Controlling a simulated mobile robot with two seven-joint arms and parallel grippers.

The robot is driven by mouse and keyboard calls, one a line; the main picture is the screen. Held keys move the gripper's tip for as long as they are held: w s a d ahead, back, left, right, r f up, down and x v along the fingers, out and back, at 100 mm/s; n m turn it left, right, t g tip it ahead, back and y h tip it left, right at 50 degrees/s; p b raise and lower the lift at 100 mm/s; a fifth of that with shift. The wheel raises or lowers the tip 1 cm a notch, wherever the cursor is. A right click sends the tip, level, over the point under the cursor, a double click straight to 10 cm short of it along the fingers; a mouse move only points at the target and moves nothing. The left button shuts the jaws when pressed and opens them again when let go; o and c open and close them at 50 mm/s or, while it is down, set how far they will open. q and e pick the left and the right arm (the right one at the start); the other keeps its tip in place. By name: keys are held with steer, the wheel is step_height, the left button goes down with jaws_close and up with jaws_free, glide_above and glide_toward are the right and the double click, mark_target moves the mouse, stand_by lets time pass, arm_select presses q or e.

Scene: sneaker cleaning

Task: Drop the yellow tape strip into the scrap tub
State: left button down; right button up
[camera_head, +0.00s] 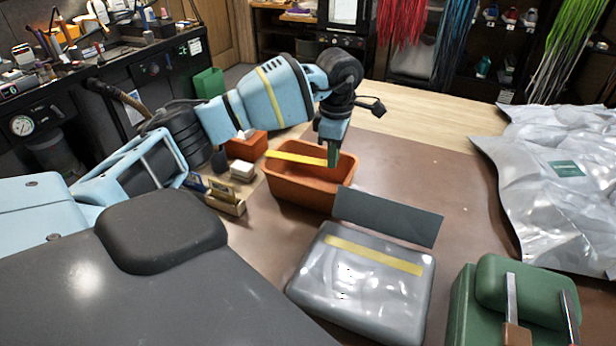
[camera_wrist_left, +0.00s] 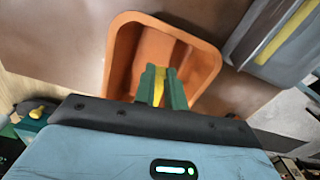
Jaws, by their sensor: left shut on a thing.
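The yellow tape strip (camera_head: 296,158) is held at its right end by my left gripper (camera_head: 333,157), whose green fingers are shut on it. In the head view the strip reaches left across the orange scrap tub (camera_head: 300,192), above its opening. In the left wrist view the strip (camera_wrist_left: 158,88) shows between the green fingertips (camera_wrist_left: 161,85), with the open tub (camera_wrist_left: 124,62) below them. The part of the tub floor that I can see looks empty. My right gripper is not in view.
A silver-grey case (camera_head: 362,290) with a yellow band lies in front of the tub, beside a flat grey plate (camera_head: 388,216). A small orange box (camera_head: 246,146) and a wooden holder (camera_head: 226,201) stand left. A green case (camera_head: 520,300) is front right; silver bags (camera_head: 560,180) lie right.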

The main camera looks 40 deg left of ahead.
arm_select(q)
steer(key=c, duration=1.4)
jaws_free()
steer(key=shift+o, duration=0.2)
steer(key=shift+r, duration=3.95)
